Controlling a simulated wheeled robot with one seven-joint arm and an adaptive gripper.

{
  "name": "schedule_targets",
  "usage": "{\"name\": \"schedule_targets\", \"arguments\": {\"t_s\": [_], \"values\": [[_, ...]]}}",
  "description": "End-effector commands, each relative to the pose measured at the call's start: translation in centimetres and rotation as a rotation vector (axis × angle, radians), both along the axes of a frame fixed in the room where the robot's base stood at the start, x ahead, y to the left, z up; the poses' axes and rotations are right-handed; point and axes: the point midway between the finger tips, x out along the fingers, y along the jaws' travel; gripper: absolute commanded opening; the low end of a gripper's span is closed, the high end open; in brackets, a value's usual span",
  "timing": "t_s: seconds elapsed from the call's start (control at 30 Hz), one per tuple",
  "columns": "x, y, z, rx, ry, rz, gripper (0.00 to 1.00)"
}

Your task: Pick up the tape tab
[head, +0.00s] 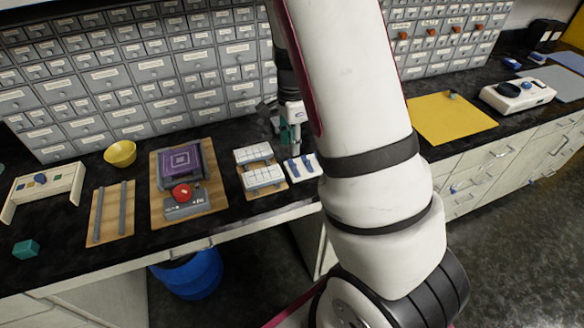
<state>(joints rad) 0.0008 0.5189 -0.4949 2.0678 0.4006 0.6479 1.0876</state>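Two small blue strips (292,166) lie on a white card (301,174) on the black counter, just left of my arm. They may be tape tabs, but they are too small to be sure. My gripper (292,146) points down a little above and behind the card, partly hidden by my white arm. A teal patch shows at its lower end; I cannot tell whether it is part of the gripper or something held. The fingertips are too small and dark to show whether they are open or shut.
Left of the card are a wooden board (247,182) with white boxes, a board (158,214) with a purple device and red button, a yellow bowl (120,154) and a teal cube (26,249). Drawer cabinets (150,68) stand behind. A yellow mat (450,122) lies right.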

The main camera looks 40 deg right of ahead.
Motion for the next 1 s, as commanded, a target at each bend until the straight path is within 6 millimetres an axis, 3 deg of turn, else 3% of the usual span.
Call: {"name": "schedule_targets", "arguments": {"t_s": [0.13,0.43,0.7,1.0], "values": [[-0.1,-0.1,-2.4,0.001,0.003,-0.001,0.31],[0.0,-0.2,-4.4,0.0,0.002,0.001,0.31],[0.4,-0.4,-7.9,0.001,0.002,0.001,0.31],[0.5,-0.4,-8.8,0.0,-0.001,0.001,0.31]]}}
